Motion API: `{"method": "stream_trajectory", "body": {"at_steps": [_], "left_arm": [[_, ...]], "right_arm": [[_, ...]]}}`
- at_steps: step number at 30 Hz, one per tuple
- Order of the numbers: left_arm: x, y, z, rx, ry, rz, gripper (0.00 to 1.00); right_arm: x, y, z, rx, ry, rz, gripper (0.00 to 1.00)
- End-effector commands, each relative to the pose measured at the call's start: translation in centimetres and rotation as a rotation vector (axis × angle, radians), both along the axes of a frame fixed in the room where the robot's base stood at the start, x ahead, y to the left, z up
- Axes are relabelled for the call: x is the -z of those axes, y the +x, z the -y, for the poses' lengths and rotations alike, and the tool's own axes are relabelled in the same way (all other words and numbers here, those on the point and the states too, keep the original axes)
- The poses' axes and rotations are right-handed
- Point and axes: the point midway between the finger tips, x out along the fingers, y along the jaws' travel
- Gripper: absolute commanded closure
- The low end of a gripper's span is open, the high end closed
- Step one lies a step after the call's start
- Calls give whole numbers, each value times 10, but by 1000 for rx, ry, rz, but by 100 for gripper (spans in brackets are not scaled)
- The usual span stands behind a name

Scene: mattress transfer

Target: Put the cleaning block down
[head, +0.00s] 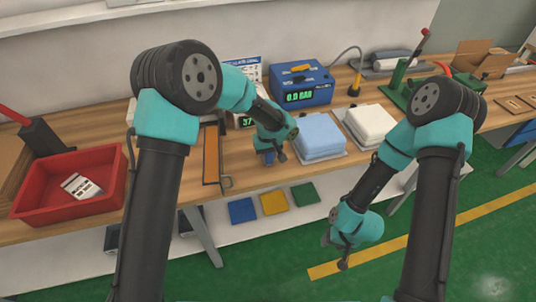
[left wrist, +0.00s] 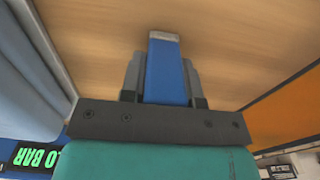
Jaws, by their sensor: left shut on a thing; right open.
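The cleaning block (left wrist: 166,72) is blue with a greyish end and sits between the fingers of my left gripper (left wrist: 163,80) in the left wrist view. My left gripper (head: 270,157) is shut on it, low over the wooden table (head: 240,178) in the head view. There the block (head: 268,159) is small and partly hidden by the gripper. I cannot tell whether the block touches the table. My right gripper (head: 335,252) is open and empty, out in front of the table over the green floor.
A blue folded stack (head: 318,134) lies right of my left gripper, with a white stack (head: 370,122) beyond it. An orange board (head: 211,155) lies to the left. A blue gauge box (head: 302,84) stands behind. A red tray (head: 70,185) is far left.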

Motion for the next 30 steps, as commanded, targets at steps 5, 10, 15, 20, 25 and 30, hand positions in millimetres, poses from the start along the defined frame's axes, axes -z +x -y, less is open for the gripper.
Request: {"method": "stream_trajectory", "body": {"at_steps": [5, 10, 15, 20, 25, 30], "left_arm": [[0, 0, 0, 0, 0, 1, 99], [3, 0, 0, 0, 0, 0, 99], [3, 0, 0, 0, 0, 0, 56], [2, 0, 0, 0, 0, 1, 45], [2, 0, 0, 0, 0, 1, 45], [-4, 0, 0, 0, -1, 2, 45]], "right_arm": [[0, 0, 0, 0, 0, 0, 45], [0, 0, 0, 0, 0, 0, 45], [0, 0, 0, 0, 0, 0, 45], [0, 0, 0, 0, 0, 0, 45], [0, 0, 0, 0, 0, 0, 45], [0, 0, 0, 0, 0, 0, 45]]}}
